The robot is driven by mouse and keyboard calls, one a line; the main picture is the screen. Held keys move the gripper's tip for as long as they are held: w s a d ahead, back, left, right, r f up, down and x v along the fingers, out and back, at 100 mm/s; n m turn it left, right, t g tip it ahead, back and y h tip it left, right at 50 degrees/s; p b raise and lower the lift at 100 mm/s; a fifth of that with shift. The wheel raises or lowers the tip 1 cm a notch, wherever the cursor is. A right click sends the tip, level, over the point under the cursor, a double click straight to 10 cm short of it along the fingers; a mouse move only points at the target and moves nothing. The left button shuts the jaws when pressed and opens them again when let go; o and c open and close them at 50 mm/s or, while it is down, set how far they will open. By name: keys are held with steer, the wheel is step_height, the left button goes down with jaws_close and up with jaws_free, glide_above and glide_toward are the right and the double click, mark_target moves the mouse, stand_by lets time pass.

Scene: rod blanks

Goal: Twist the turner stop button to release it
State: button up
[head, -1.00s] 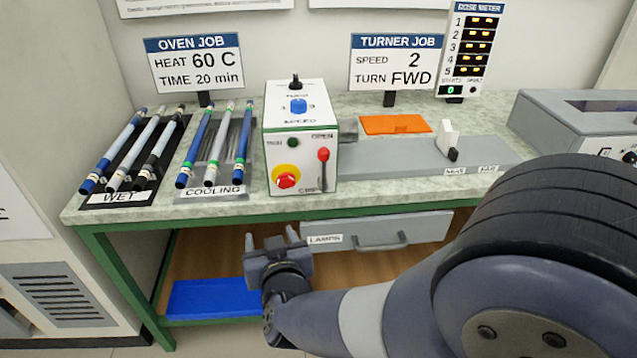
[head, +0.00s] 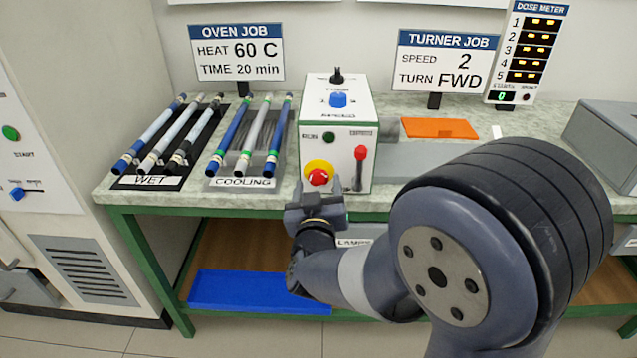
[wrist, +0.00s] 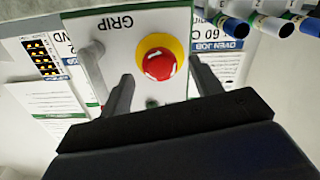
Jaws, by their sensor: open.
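The turner stop button (head: 318,177) is a red mushroom knob on a yellow round base, low on the front of the white turner box (head: 345,160). In the wrist view the red stop button (wrist: 160,64) sits between and beyond the fingertips of my gripper (wrist: 158,75). My gripper (head: 316,200) is open and empty, just below and in front of the button in the head view. No contact with the button can be made out.
A red-tipped lever (head: 360,168) stands close right of the button; it also shows in the wrist view (wrist: 92,70). The wet rack (head: 147,183) and cooling rack (head: 240,183) hold several rods at left. An orange pad (head: 440,128) lies behind right. A blue tray (head: 258,291) is below.

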steer(key=shift+w, duration=1.15)
steer(key=c, duration=1)
